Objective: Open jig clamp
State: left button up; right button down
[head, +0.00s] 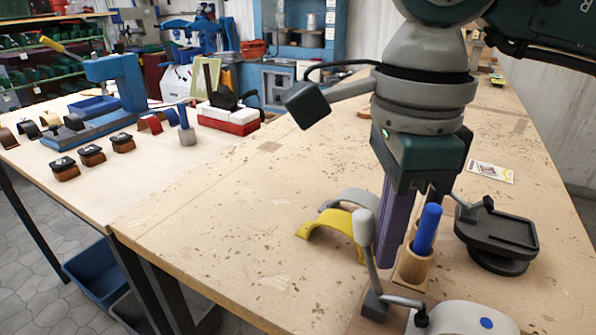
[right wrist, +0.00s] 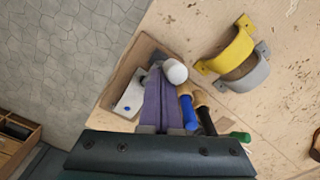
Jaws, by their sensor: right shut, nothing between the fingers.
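The jig clamp's lever (head: 371,262) stands raised at the bottom of the head view, with a pale grey knob on top. A bent bar joins it to the jig, where a pale grey plate with a blue dot (head: 478,318) is cut off by the picture edge. My right gripper (head: 386,255) points down right beside the knob, shut and empty. In the right wrist view the white knob (right wrist: 175,71) lies just by the purple fingertips, and I cannot tell if they touch. The wooden jig base (right wrist: 125,77) is partly hidden by the fingers. My left gripper is not in view.
A wooden holder (head: 414,268) with a blue-handled tool (head: 428,229) stands close to my fingers. A black swivel stand (head: 497,238) is at right. Yellow (head: 332,226) and grey arches lie left of the lever.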

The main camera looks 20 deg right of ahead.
jog(key=shift+w+a+f+b, duration=0.3)
jog(key=shift+w+a+b, duration=0.1)
jog(key=shift+w+b, duration=0.15)
jog(key=shift+w+a+b, duration=0.4)
jog(key=shift+b, duration=0.05)
jog(key=r+p, duration=0.1)
jog(key=r, duration=0.1)
jog(key=r+p, duration=0.2)
jog(key=r, duration=0.1)
jog(key=s+r+p, duration=0.1)
jog(key=r+p, duration=0.1)
jog(key=shift+d+r, duration=0.25)
jog(key=shift+d, duration=0.15)
